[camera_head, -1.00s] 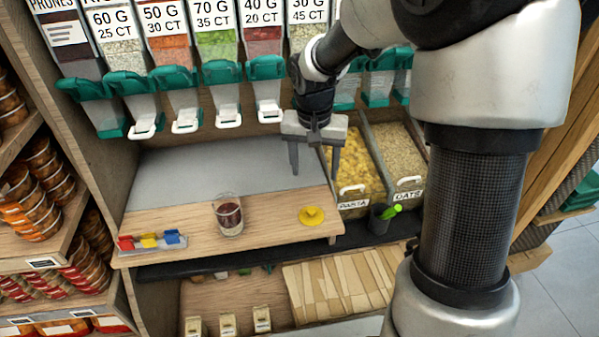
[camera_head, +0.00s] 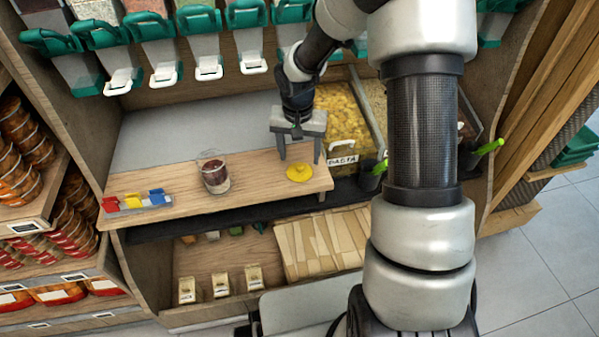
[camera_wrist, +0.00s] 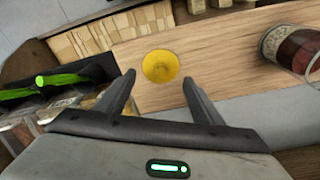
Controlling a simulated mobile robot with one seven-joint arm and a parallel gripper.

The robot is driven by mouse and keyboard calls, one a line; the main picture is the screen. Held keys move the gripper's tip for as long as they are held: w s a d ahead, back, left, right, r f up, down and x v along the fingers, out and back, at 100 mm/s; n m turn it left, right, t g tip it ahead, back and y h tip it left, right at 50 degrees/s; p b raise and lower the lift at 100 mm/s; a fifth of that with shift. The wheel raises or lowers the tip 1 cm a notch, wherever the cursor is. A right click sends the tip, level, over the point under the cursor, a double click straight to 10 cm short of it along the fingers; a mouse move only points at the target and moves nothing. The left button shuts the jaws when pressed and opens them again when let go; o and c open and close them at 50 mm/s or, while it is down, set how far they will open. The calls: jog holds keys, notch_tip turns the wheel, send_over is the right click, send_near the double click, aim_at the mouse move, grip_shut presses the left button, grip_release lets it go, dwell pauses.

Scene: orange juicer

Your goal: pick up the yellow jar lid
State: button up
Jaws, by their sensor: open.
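The yellow jar lid (camera_head: 299,172) lies on the wooden shelf near its right end, with a small raised middle. In the wrist view the lid (camera_wrist: 160,66) shows just beyond and between the fingertips. My gripper (camera_head: 299,156) is open and empty, its fingers pointing down above and a little behind the lid. In the wrist view my gripper (camera_wrist: 158,77) has one finger to each side of the lid's line. No contact with the lid is visible.
A glass jar with dark contents (camera_head: 214,173) stands left of the lid. Coloured clips (camera_head: 137,201) lie at the shelf's left end. A pasta bin (camera_head: 343,160) and a dark cup with green handles (camera_head: 371,176) are at the right. Dispensers (camera_head: 208,62) hang above.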

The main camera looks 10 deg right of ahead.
aim_at(300, 167)
jog(key=f, duration=0.1)
jog(key=f+b, duration=0.1)
jog(key=f, duration=0.3)
jog(key=shift+w+f, duration=0.1)
jog(key=shift+w, duration=0.2)
jog(key=shift+s, duration=0.1)
jog(key=c, duration=1.4)
jog(key=shift+s+b, duration=0.1)
jog(key=shift+b, duration=0.2)
grip_shut()
